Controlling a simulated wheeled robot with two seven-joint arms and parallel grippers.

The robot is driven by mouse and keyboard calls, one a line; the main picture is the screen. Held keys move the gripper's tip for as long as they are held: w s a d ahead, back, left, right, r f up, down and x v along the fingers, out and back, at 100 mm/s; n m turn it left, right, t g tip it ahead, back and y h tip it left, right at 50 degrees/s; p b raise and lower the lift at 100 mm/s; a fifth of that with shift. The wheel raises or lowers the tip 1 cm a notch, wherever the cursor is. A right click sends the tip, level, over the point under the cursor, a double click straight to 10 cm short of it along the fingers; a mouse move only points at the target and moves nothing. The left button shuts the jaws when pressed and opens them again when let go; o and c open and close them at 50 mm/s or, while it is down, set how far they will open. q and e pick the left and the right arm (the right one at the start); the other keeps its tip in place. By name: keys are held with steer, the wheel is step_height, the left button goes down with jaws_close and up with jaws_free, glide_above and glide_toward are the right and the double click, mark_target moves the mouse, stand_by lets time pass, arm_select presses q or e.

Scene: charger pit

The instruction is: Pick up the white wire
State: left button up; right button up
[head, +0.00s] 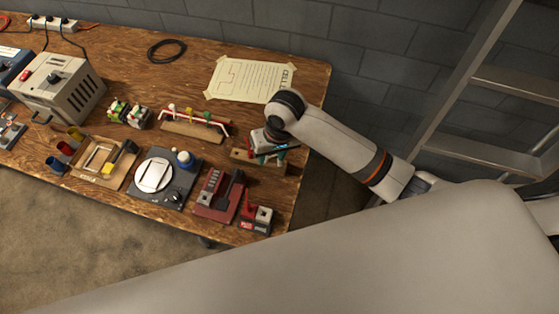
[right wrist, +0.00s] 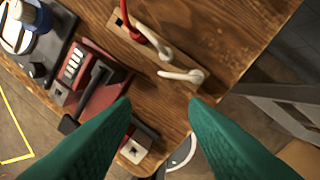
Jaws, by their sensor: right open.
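In the right wrist view, a short curved white wire (right wrist: 182,75) lies on a narrow wooden strip (right wrist: 205,58). It sits just beyond the space between my green fingertips. My right gripper (right wrist: 160,101) is open and empty, its two fingers apart. The arm and fingers hide most of the white wire there. My left gripper is not in view.
A red device (head: 217,196) and a small red-and-white block (head: 256,219) stand near the front edge. A rack with red and white wire (head: 195,122) is to the left. A paper sheet (head: 250,80) lies behind. A ladder (head: 480,120) stands right of the table.

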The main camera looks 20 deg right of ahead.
step_height(320, 180, up, 4)
steer(key=m+h, duration=0.1)
glide_above(280, 164)
steer(key=shift+g+h, duration=0.3)
steer(key=shift+g, duration=0.1)
steer(key=f, duration=0.4)
steer(key=w+f, duration=0.1)
steer(key=f, duration=0.1)
steer(key=shift+a+p, duration=0.15)
steer(key=shift+p, duration=0.2)
steer(key=shift+s+d+f+p, duration=0.1)
steer(key=shift+d+f+p, duration=0.15)
steer(key=shift+f, duration=1.1)
steer(key=shift+d+f+p, duration=0.1)
steer(key=shift+f+p, duration=0.15)
steer(key=shift+f, duration=1.1)
steer(key=shift+c, duration=0.2)
jaws_close()
